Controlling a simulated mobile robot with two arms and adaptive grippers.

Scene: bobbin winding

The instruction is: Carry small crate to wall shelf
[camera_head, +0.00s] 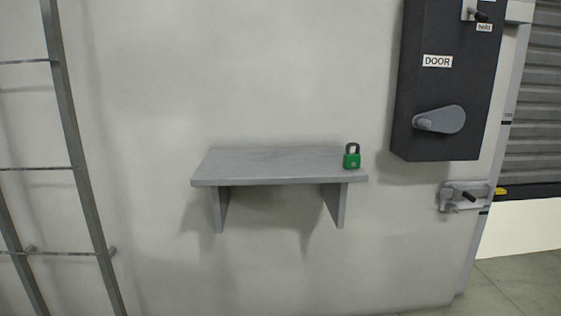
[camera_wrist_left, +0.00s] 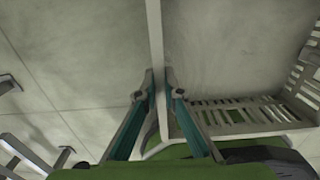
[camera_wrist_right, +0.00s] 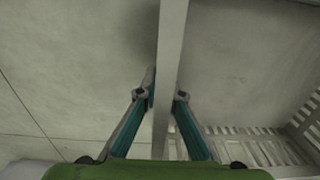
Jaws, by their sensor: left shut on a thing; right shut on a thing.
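The grey wall shelf (camera_head: 275,160) is fixed to the wall on two brackets in the head view. A green padlock (camera_head: 352,157) stands at its right end; the rest of its top is bare. The small crate is pale, with slatted sides. It shows in the left wrist view (camera_wrist_left: 240,118) and the right wrist view (camera_wrist_right: 171,55), but not in the head view. My left gripper (camera_wrist_left: 160,88) is shut on a thin edge of the crate, a finger on either side. My right gripper (camera_wrist_right: 164,94) is shut on a crate edge likewise.
A dark box marked DOOR (camera_head: 445,90) with a grey handle hangs right of the shelf, above a latch (camera_head: 465,196). A metal ladder-like rack (camera_head: 72,130) stands at the left. The wall above the shelf is clear.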

